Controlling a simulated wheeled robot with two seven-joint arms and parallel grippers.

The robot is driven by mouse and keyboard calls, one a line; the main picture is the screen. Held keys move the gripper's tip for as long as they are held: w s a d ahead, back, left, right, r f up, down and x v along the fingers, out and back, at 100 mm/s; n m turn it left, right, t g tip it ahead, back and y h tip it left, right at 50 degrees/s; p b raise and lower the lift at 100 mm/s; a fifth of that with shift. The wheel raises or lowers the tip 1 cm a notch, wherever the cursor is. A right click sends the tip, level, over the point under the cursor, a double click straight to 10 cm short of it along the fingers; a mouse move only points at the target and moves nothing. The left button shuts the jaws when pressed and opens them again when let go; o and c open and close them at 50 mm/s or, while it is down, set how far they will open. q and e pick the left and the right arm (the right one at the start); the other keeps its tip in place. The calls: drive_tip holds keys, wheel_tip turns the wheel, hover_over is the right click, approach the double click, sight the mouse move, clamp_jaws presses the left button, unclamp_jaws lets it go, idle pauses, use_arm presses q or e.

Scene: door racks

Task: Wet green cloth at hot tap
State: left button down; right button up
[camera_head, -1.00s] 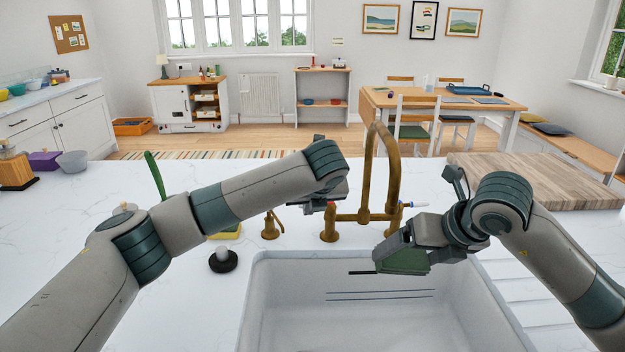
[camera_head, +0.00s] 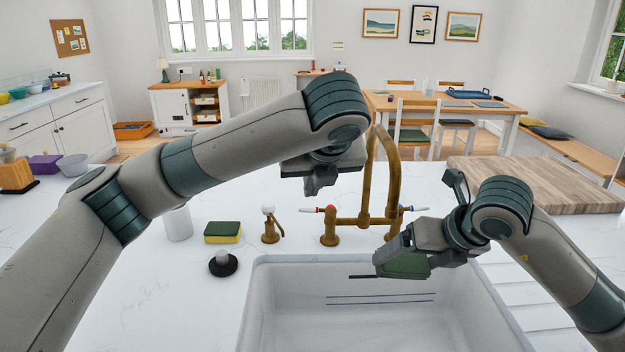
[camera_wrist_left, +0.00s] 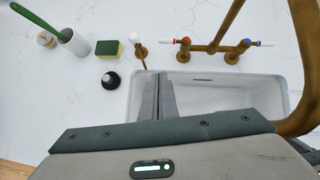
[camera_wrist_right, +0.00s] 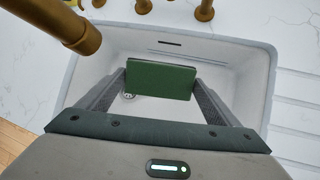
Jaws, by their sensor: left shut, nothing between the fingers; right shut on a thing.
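The brass tap (camera_head: 366,190) arches up behind the sink. Its red-marked hot lever (camera_head: 312,210) points left; it also shows in the left wrist view (camera_wrist_left: 183,41). My left gripper (camera_head: 318,188) is shut and empty, raised above the counter behind the tap's left side, apart from the lever. My right gripper (camera_wrist_right: 160,85) is shut on the green cloth (camera_wrist_right: 160,79), which looks like a folded flat block held over the sink (camera_wrist_right: 255,85). The cloth also shows in the head view (camera_head: 404,265). The spout end (camera_wrist_right: 80,38) is near the cloth. No water is visible.
A wooden board (camera_head: 535,182) lies at right. The blue-marked lever (camera_head: 410,208) is right of the tap.

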use_arm(q)
drive_tip(key=shift+v, duration=1.25)
drive_tip(key=shift+a, duration=0.1)
use_arm(e)
drive_tip(key=shift+s, duration=0.1)
use_arm(q)
wheel_tip(320, 180, down, 2)
drive_tip(key=shift+b, duration=1.05)
use_arm(e)
drive_tip(key=s+d, duration=0.4)
drive_tip(key=s, duration=0.2)
drive_tip(key=shift+s+d, duration=0.15)
drive_tip(key=shift+d, duration=0.15)
drive_tip(key=shift+d+r, duration=0.1)
use_arm(q)
drive_tip(key=shift+r+p, duration=0.55)
use_arm(e)
drive_tip(key=s+d+r, duration=0.2)
drive_tip(key=s+r, duration=0.2)
drive_tip(key=shift+d, duration=0.35)
use_arm(q)
drive_tip(key=shift+r, duration=0.1)
idle(0.9)
